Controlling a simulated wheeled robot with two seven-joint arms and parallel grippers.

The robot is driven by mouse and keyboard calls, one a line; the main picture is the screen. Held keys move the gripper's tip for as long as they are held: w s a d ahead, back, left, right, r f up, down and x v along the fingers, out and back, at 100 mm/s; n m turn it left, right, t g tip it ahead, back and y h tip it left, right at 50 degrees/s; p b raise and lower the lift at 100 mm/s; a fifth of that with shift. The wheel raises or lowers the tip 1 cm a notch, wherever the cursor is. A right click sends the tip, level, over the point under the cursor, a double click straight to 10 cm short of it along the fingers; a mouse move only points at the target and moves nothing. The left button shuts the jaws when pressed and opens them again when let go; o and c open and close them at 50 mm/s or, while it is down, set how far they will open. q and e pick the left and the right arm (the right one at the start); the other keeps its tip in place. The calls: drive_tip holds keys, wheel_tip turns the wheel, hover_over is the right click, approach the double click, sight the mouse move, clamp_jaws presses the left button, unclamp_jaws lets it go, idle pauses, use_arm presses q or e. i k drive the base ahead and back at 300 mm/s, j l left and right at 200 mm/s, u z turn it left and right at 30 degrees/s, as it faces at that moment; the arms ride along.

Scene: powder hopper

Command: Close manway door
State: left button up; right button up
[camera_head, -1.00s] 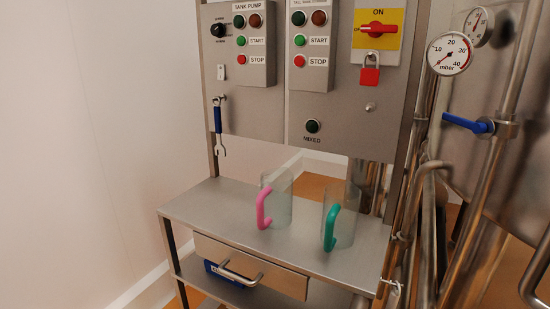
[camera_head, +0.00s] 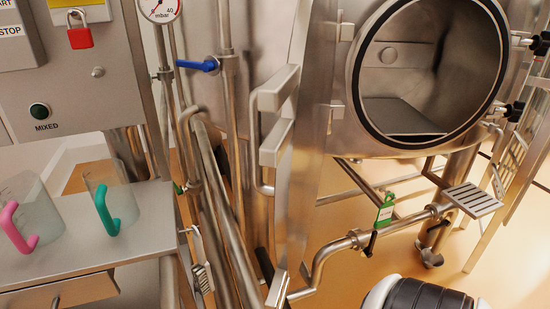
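The round manway opening (camera_head: 376,132) of the steel tank is at the upper right, with a black seal around its rim. It stands uncovered and I see into the tank. The manway door (camera_head: 308,150) is swung open to the left of the opening and shows nearly edge-on. Hinge brackets (camera_head: 344,32) sit between the door and the opening. Light grey bar-like fittings (camera_head: 272,145) stick out on the door's left side. Dark clamp knobs (camera_head: 514,110) stand at the opening's right side. Neither of my grippers is in view.
At left, a steel bench (camera_head: 130,225) holds two clear jugs, one with a pink handle (camera_head: 18,228), one with a green handle (camera_head: 106,210). Vertical pipes and a blue valve lever (camera_head: 198,66) stand left of the door.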

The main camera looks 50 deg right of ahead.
sight(294, 147)
drive_tip(key=z, duration=1.8)
drive_tip(key=i+j+z, duration=0.25)
drive_tip(key=j+z, duration=0.5)
drive_tip(key=j, duration=0.15)
drive_tip(key=i, duration=0.05)
